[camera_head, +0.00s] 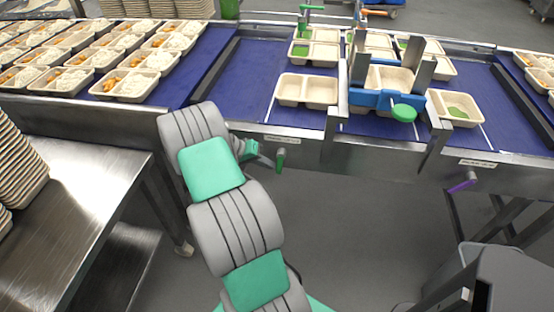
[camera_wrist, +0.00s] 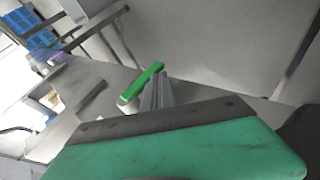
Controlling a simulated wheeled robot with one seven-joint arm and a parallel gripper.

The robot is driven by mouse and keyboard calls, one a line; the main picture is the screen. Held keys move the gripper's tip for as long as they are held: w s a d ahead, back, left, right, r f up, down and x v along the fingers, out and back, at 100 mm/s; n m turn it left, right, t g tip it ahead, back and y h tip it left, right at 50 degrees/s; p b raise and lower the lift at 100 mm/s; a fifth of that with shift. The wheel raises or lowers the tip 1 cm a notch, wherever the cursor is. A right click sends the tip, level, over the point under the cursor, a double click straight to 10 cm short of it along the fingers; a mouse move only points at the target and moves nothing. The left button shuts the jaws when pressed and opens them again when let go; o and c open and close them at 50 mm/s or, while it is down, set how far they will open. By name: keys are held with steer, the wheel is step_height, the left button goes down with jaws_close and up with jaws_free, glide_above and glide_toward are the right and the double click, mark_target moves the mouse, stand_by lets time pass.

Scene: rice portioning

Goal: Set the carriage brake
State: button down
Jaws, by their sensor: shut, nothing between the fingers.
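A green-handled lever (camera_head: 281,158) hangs upright from the front rail of the conveyor, under a small label too small to read. A purple-handled lever (camera_head: 463,184) sits tilted on the same rail further right, under another label. I cannot tell from the labels which is the brake. The blue carriage (camera_head: 376,98) with a green knob (camera_head: 403,113) straddles the belt. My gripper (camera_head: 268,161) is shut and empty, just left of the green lever. In the wrist view, the green lever (camera_wrist: 146,82) shows close beside my gripper's fingers (camera_wrist: 158,92); contact is unclear.
Cream trays (camera_head: 307,90) stand on the blue belt near the carriage. Filled trays (camera_head: 124,84) cover the belt at left. A steel table (camera_head: 75,195) with stacked trays is at lower left, a grey bin (camera_head: 500,275) at lower right. The floor between is open.

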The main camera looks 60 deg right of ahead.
steer(key=shift+s+d+f+b, duration=0.25)
steer(key=shift+s+f, duration=0.3)
steer(key=shift+s, duration=0.05)
steer(key=shift+s+d+f+b, duration=0.2)
steer(key=shift+s+d+f, duration=0.05)
steer(key=shift+s+f, duration=0.3)
steer(key=shift+s, duration=0.1)
stand_by(1.0)
steer(key=v, duration=0.8)
steer(key=shift+s+d, duration=0.1)
